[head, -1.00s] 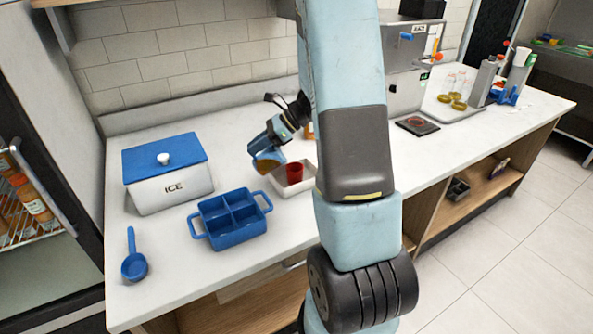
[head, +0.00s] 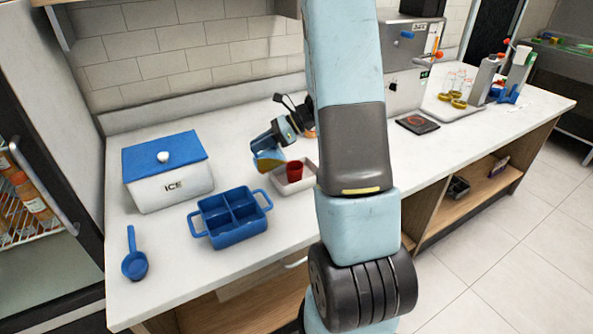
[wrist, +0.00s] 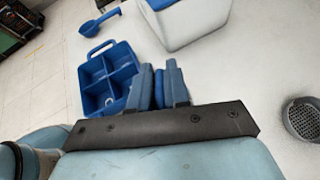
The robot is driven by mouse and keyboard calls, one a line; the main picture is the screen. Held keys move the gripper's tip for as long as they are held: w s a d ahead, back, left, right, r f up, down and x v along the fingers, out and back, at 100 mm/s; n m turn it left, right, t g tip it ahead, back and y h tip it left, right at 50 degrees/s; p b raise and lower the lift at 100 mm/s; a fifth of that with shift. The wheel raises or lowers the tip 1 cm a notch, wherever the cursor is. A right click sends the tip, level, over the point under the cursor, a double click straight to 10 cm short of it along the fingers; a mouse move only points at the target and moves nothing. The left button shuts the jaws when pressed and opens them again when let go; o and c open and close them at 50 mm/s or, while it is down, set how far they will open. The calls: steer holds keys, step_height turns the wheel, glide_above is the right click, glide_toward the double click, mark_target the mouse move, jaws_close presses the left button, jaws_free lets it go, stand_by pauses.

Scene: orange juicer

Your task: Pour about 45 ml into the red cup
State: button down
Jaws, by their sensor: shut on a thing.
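The red cup (head: 294,171) stands upright in a shallow white tray (head: 311,181) on the counter. My gripper (head: 266,150) is just left of and above the cup, shut on a small vessel with amber liquid (head: 270,164). The vessel is tilted, its amber part close to the cup's left side. I cannot make out a stream or the level inside the cup.
A blue divided caddy (head: 232,232) stands in front, left of the tray. A white ICE box (head: 172,188) with a blue lid and a blue scoop (head: 134,262) are farther left. A grey perforated round thing (wrist: 303,118) shows in the wrist view. Counter between scoop and caddy is clear.

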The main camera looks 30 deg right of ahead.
mark_target(274, 146)
steer(key=shift+s+d+r+t+y+p, duration=0.3)
steer(key=shift+d+r+y+p, duration=0.25)
steer(key=shift+d+y+p, duration=0.2)
stand_by(1.4)
steer(key=shift+s+d+r+t+y+p, duration=0.15)
steer(key=shift+s+d+r+y+p, duration=0.1)
steer(key=shift+d+y, duration=0.35)
steer(key=shift+s+d+r+t+y+p, duration=0.2)
steer(key=shift+d+y, duration=0.15)
steer(key=shift+d, duration=0.3)
stand_by(0.4)
steer(key=shift+w+a, duration=0.1)
steer(key=a+h, duration=0.1)
steer(key=a+f+h, duration=0.1)
steer(key=w+a+g+h, duration=0.1)
steer(key=shift+a+f, duration=0.2)
steer(key=shift+f, duration=0.1)
steer(key=shift+w+a+f+g+h, duration=0.15)
steer(key=shift+w+a+g+h, duration=0.15)
steer(key=shift+h, duration=0.4)
